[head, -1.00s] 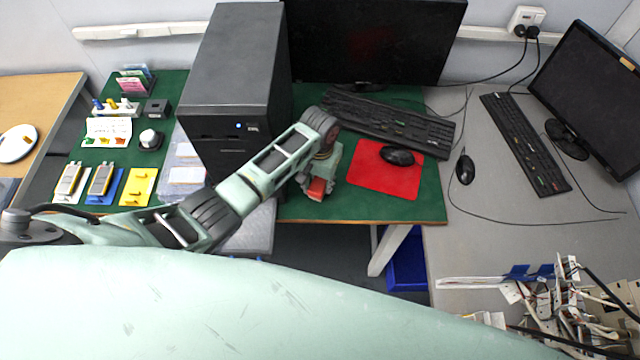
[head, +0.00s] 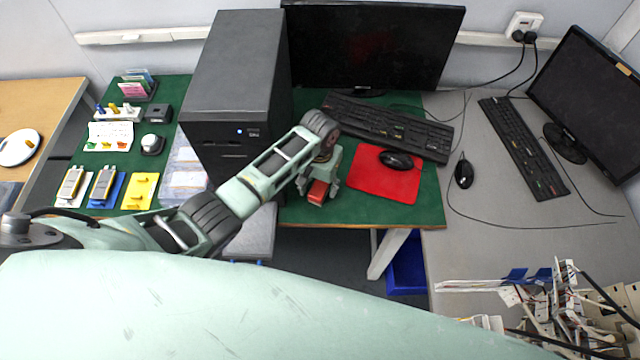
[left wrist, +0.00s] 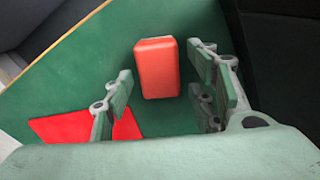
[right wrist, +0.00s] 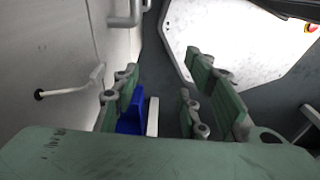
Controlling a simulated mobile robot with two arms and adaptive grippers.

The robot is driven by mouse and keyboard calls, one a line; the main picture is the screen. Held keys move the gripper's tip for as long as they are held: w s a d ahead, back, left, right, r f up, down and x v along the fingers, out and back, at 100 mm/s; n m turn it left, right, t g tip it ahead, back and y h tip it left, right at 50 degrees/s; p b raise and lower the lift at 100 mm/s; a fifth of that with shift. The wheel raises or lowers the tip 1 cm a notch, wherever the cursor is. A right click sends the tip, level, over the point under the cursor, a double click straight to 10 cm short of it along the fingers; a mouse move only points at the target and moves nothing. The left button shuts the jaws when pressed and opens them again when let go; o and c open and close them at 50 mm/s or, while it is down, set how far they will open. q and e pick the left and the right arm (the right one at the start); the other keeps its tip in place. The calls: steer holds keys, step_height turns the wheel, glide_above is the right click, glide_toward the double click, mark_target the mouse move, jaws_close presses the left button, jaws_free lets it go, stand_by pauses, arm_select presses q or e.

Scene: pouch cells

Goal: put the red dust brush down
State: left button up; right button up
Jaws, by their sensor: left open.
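The red dust brush (head: 318,192) rests on the green mat near the front edge of the desk, left of the red mouse pad. In the left wrist view the red brush (left wrist: 157,67) lies on the green surface, between and beyond the fingers. My left gripper (head: 317,186) is open above and around it; in the left wrist view the open fingers (left wrist: 160,95) stand apart from it on both sides. My right gripper (right wrist: 155,105) shows in the right wrist view only, with its fingers apart and nothing between them.
A red mouse pad (head: 378,184) with a black mouse (head: 396,160) lies to the right. A black keyboard (head: 390,127) lies behind. A computer tower (head: 236,80) stands close on the left. The desk's front edge is near the brush.

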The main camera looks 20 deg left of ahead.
mark_target(320, 186)
arm_select(q)
step_height(320, 186, up, 5)
steer(key=p, duration=0.3)
steer(key=shift+f, duration=0.2)
steer(key=shift+r, duration=1.1)
